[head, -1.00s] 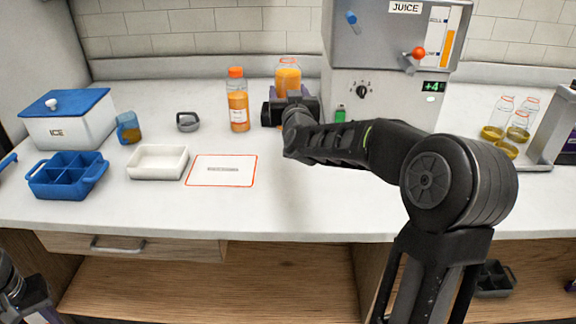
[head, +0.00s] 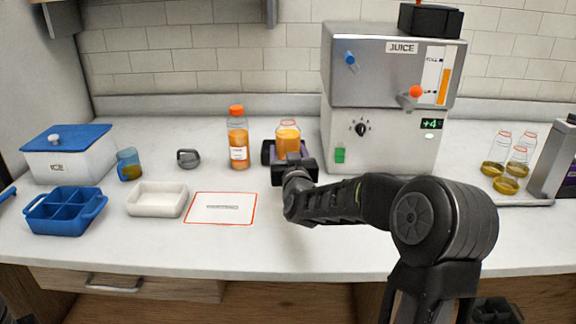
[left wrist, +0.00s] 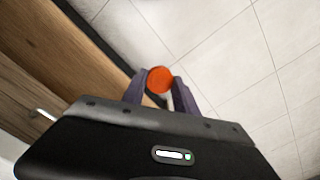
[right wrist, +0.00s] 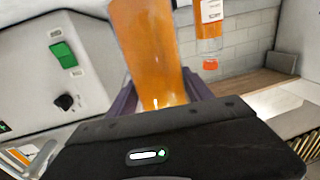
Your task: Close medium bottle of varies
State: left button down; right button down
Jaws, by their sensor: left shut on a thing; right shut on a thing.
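An open bottle of orange juice (head: 288,142) with no cap stands upright in front of the juice machine's left side. My right gripper (head: 288,160) is shut on it from the front and hides its base. In the right wrist view the bottle (right wrist: 148,45) fills the space between the fingers (right wrist: 162,95). In the left wrist view my left gripper (left wrist: 160,92) is shut on a round orange cap (left wrist: 160,79), held over the floor by the wooden cabinet. A taller bottle with an orange cap (head: 238,140) stands to the left of the open bottle.
The juice machine (head: 385,100) stands behind on the right. A white tray (head: 157,199), a blue divided tray (head: 66,212), an ice box (head: 70,152) and a red-edged mat (head: 222,218) are on the left. Small bottles (head: 507,165) stand far right. The front counter is mostly clear.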

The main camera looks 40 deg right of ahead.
jog(key=shift+r, duration=0.1)
jog(key=shift+f, duration=1.85)
jog(key=shift+f+b, duration=0.15)
jog(key=shift+b, duration=0.2)
jog(key=shift+c, duration=2.1)
grip_release()
jog(key=v, duration=1.2)
